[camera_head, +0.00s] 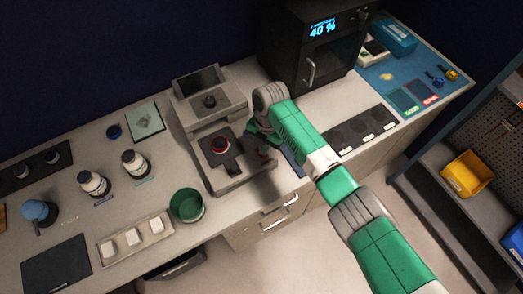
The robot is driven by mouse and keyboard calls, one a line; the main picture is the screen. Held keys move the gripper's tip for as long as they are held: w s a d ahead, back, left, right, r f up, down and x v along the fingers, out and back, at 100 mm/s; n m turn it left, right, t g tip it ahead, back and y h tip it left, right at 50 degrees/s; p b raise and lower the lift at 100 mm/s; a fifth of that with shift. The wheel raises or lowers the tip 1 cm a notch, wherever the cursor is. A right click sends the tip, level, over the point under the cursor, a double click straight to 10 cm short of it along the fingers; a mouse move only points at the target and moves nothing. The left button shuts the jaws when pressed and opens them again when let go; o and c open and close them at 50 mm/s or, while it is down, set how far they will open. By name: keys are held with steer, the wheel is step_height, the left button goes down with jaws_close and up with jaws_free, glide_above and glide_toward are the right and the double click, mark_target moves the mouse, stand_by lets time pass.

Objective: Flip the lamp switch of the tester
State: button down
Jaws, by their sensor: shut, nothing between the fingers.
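The tester (208,118) is a grey device on the bench, with a dark tilted screen at its back and a dark knob-like part on its upper deck. I cannot make out which part is the lamp switch. My green and grey arm reaches in from the lower right. My gripper (262,154) is shut and empty, pointing down at the right side of the tester's front section. The arm's wrist partly hides it, and I cannot tell whether it touches the tester.
A black cabinet (312,50) reading 40 % stands behind my arm. A green bowl (187,206), two bottles and a tray of white blocks (135,238) lie left of the tester. A dark strip with round recesses (362,130) and a blue mat (440,75) are at right.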

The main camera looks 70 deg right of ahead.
steer(key=shift+f+b, duration=0.4)
steer(key=shift+f, duration=0.25)
steer(key=shift+r, duration=0.1)
step_height(320, 180, up, 7)
steer(key=p, duration=0.6)
stand_by(0.6)
